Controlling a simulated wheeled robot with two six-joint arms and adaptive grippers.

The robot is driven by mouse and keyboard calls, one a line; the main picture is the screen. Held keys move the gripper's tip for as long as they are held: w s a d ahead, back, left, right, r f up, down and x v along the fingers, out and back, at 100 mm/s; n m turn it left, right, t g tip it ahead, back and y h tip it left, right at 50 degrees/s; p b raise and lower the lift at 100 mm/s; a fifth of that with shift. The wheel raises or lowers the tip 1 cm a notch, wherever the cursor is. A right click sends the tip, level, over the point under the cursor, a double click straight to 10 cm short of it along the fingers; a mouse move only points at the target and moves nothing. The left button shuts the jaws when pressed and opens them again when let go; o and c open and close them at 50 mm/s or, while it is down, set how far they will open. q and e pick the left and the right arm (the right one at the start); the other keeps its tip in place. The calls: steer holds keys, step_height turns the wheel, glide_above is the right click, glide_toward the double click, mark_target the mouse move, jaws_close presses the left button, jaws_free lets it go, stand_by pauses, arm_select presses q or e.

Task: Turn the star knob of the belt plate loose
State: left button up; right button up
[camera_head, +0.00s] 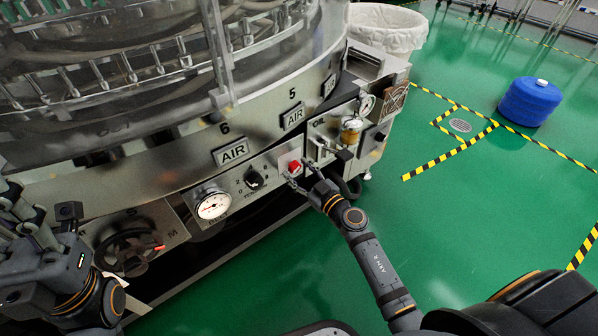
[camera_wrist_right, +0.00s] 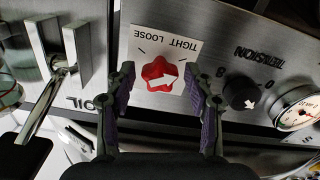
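The red star knob (camera_head: 294,167) is on a white plate on the machine's front panel. My right gripper (camera_head: 298,170) is open at the panel, one finger on each side of the knob. In the wrist view the gripper (camera_wrist_right: 160,84) shows gaps between both fingers and the knob, so it appears not to grip it. My left gripper (camera_head: 32,218) is at the far left, partly cut off; its opening is unclear.
A black TENSION dial (camera_wrist_right: 240,92) and a round gauge (camera_head: 213,204) sit beside the knob. An OIL unit with a metal bracket (camera_wrist_right: 60,60) is on its other side. A handwheel (camera_head: 130,243) is lower left. A blue drum (camera_head: 531,101) stands on open green floor.

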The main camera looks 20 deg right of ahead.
steer(key=c, duration=0.9)
